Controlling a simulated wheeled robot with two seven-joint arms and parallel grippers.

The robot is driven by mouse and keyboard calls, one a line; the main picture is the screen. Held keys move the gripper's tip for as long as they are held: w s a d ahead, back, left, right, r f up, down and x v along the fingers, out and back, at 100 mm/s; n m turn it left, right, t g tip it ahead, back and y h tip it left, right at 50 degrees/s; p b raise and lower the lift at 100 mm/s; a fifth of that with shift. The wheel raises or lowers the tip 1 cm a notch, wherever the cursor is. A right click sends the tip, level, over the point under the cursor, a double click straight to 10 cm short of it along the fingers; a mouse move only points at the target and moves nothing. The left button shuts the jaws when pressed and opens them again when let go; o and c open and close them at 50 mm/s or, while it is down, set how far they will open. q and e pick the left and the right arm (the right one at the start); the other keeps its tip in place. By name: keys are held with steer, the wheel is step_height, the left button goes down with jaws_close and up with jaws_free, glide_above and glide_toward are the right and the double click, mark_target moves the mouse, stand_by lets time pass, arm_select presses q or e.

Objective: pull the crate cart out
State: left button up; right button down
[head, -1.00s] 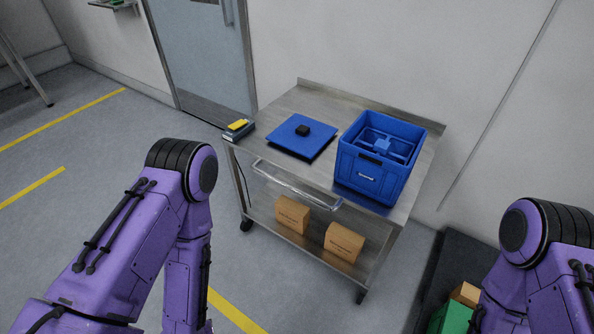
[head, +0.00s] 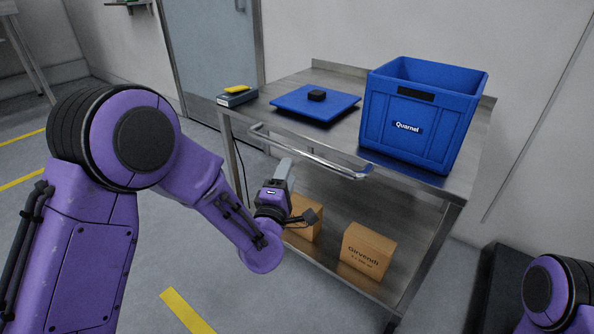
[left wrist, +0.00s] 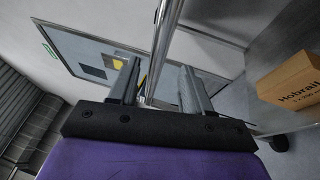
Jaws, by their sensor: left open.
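The crate cart (head: 345,133) is a steel two-shelf trolley against the wall, with a blue crate (head: 425,122) on its top. Its bar handle (head: 312,153) runs along the near side. My left gripper (head: 284,172) is just below and in front of the handle, fingers pointing up. In the left wrist view, the handle (left wrist: 164,35) passes lengthwise into the gap between the open fingers of the left gripper (left wrist: 160,88); I cannot tell whether it touches them. My right gripper is out of view.
A blue board (head: 290,101) with a black block and a small stack with a yellow item (head: 237,91) are on the cart top. Cardboard boxes (head: 367,249) sit on the lower shelf. A dark platform (head: 497,290) stands at right. Floor at front left is clear.

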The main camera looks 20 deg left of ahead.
mark_target(294, 154)
arm_select(q)
steer(key=w, duration=0.3)
steer(key=w+r, duration=0.1)
steer(key=w, duration=0.2)
steer(key=w+r, duration=0.1)
steer(key=w, duration=0.3)
steer(key=shift+w+a, duration=0.1)
steer(key=shift+a, duration=0.2)
jaws_close()
